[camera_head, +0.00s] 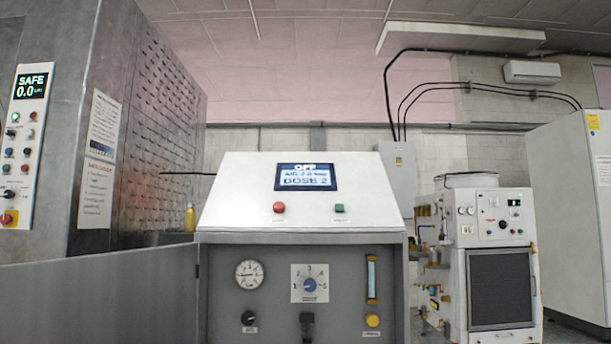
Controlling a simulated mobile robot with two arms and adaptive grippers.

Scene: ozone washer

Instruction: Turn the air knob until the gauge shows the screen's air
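A white and grey console stands in the middle. Its screen (306,177) reads OFF at the top, a small blurred air line that seems to begin with 2, and DOSE 2. The round white gauge (249,274) is at the left of the recessed panel; its needle reading is too small to tell. A small black knob (249,318), probably the air knob, sits below the gauge over a blurred label. A blue knob (310,285) sits on a dial plate numbered 1 to 5. Neither of my grippers is in view.
A black handle (307,324), a yellow button (373,320) and a blue tube (372,279) share the panel. Red (279,207) and green (340,208) buttons are under the screen. A grey door (100,303) stands open at left. A white machine (490,260) is at right.

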